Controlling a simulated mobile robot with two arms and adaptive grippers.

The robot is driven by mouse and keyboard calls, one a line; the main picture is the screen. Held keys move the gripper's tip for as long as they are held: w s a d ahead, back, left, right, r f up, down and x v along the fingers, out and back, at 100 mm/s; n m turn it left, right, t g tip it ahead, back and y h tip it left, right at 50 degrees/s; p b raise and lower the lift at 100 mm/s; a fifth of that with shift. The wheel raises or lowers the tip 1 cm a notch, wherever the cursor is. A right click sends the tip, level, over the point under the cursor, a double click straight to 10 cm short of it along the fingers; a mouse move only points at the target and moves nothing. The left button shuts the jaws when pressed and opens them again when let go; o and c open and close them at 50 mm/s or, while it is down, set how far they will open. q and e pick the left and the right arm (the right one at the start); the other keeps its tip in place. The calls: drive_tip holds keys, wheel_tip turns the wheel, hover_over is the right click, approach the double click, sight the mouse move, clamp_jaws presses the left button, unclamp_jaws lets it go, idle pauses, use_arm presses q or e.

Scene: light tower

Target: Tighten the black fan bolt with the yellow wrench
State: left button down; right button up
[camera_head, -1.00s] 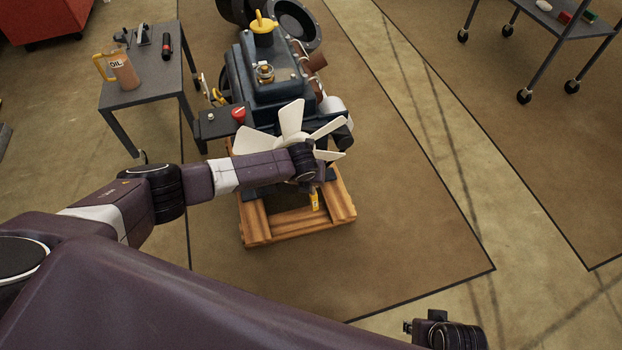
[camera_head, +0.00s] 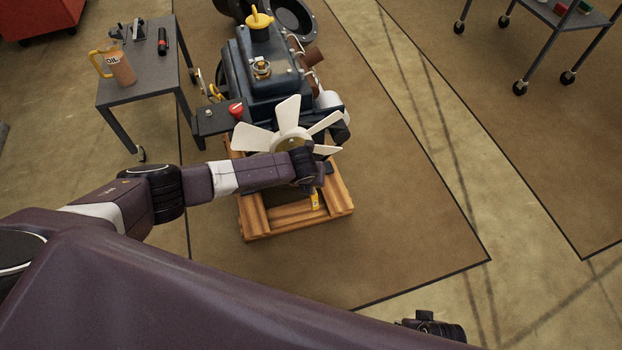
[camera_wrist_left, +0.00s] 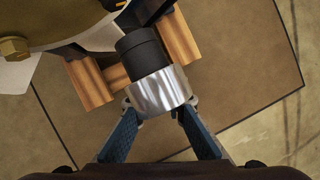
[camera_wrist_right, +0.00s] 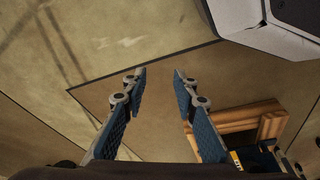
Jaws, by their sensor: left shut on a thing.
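The white fan (camera_head: 290,137) is on the front of the dark engine (camera_head: 268,73). My left arm reaches across the fan's lower side. My right gripper (camera_wrist_right: 158,76) is open and empty, away from the engine.
The engine stands on a wooden pallet (camera_head: 297,212). A grey table (camera_head: 146,82) at left holds an oil jug (camera_head: 120,66) and tools. A wheeled cart (camera_head: 560,15) is at the upper right. The brown floor mat (camera_head: 410,200) right of the pallet is clear.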

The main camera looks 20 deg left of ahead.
use_arm(q)
drive_tip(key=shift+s+d+r, duration=0.1)
drive_tip(key=shift+s+d, duration=0.15)
drive_tip(key=shift+s+d+p, duration=0.55)
drive_tip(key=shift+s+p, duration=0.25)
use_arm(e)
drive_tip(key=s+f, duration=0.4)
drive_tip(key=f, duration=0.1)
drive_tip(key=shift+d+f+g, duration=0.2)
drive_tip(key=shift+f+g, duration=0.1)
drive_tip(key=shift+f, duration=0.1)
drive_tip(key=shift+w+r, duration=0.15)
drive_tip(key=shift+w, duration=0.05)
